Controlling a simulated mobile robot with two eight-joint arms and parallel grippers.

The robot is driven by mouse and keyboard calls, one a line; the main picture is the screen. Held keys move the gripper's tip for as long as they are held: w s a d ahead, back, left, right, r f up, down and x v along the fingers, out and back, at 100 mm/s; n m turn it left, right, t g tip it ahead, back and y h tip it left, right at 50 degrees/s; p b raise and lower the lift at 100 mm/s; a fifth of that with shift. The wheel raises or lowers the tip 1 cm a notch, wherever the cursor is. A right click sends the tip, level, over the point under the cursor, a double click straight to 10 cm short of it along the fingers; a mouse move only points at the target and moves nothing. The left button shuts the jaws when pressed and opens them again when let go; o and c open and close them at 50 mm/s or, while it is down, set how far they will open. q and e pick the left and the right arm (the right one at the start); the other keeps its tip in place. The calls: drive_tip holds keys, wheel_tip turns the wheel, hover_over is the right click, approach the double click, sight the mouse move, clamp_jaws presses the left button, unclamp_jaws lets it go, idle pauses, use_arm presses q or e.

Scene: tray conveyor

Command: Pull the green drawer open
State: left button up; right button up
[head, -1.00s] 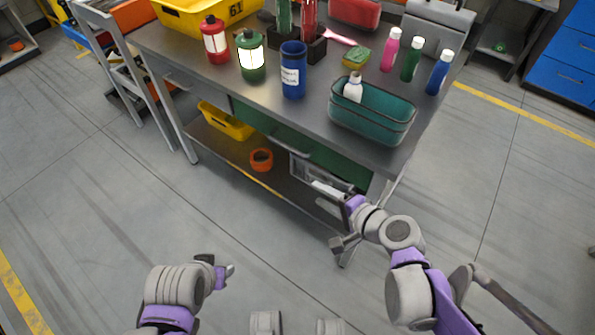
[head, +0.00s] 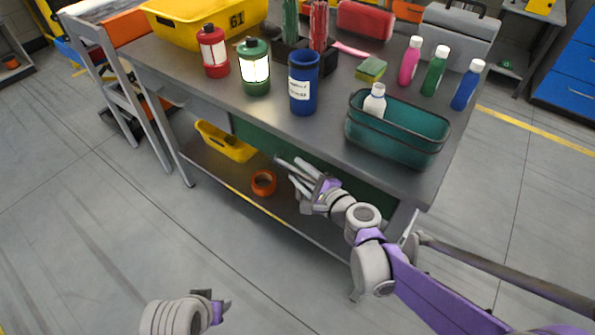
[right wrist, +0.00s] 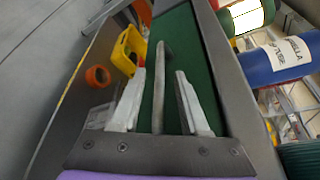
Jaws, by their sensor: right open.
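The green drawer (head: 262,140) is under the tabletop of the grey workbench; its green front also fills the middle of the right wrist view (right wrist: 186,48). Its long grey handle (right wrist: 160,60) shows in the right wrist view as a bar lying between the two fingers. My right gripper (head: 291,172) is at the drawer front, with its fingers open (right wrist: 160,75) on either side of the handle, and a gap shows on each side. Part of the drawer front is hidden behind my right arm. My left gripper (head: 222,308) is low at the left, away from the bench; its jaws are unclear.
The workbench top (head: 230,105) carries a teal bin (head: 410,155), a blue cup (head: 303,90), lanterns and bottles. On the lower shelf are a yellow bin (head: 222,142) and an orange ring (head: 263,183). The floor in front of the bench is clear.

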drive_tip(key=shift+w+a+f, duration=0.15)
drive_tip(key=shift+w+a, duration=0.2)
drive_tip(key=shift+w, duration=0.05)
clamp_jaws()
idle(1.3)
